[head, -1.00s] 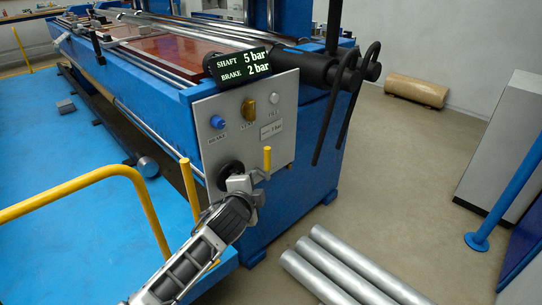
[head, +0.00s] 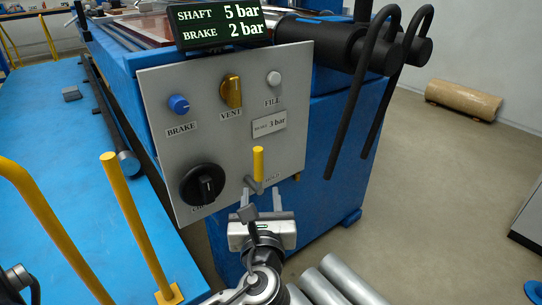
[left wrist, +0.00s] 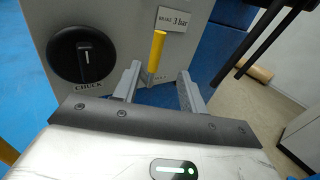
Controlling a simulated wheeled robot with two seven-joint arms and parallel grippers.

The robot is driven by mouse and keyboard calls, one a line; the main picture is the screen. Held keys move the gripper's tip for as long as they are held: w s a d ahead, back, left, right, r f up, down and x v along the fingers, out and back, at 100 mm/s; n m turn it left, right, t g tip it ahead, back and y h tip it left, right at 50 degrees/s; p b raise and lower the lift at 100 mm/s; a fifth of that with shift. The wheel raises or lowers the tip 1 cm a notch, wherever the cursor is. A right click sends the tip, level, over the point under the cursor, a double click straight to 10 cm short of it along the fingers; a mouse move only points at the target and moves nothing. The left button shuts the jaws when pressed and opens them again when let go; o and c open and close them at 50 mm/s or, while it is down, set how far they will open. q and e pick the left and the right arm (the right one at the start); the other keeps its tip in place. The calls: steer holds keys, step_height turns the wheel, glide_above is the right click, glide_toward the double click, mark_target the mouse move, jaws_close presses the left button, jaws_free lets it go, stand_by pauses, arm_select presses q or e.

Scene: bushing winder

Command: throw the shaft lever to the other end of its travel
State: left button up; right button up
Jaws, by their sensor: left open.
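The shaft lever (head: 258,163), an upright yellow handle on a short grey arm, is at the lower right of the grey control panel (head: 218,128). It also shows in the left wrist view (left wrist: 156,52). My left gripper (head: 262,200) is open and empty, just below the lever in the head view. In the left wrist view my left gripper (left wrist: 160,86) has its fingers spread, with the lever's lower end showing between them; whether they touch it I cannot tell. My right gripper is not in view.
The black chuck knob (head: 203,186) is close left of the lever. Above are the blue brake knob (head: 179,104), yellow vent knob (head: 231,93) and fill button (head: 273,78). Black hooked bars (head: 365,92) hang at the right. Yellow rails (head: 138,222) stand at the left; metal tubes (head: 347,281) lie below.

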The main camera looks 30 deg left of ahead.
mark_target(258, 158)
arm_select(q)
steer(key=b+x, duration=0.3)
steer(key=x, duration=1)
steer(key=shift+w+a, duration=0.2)
steer(key=shift+a, duration=0.15)
steer(key=shift+w+a+r, duration=0.1)
steer(key=shift+w+a, duration=0.25)
steer(key=shift+w, duration=0.25)
steer(key=shift+c, duration=0.6)
jaws_close()
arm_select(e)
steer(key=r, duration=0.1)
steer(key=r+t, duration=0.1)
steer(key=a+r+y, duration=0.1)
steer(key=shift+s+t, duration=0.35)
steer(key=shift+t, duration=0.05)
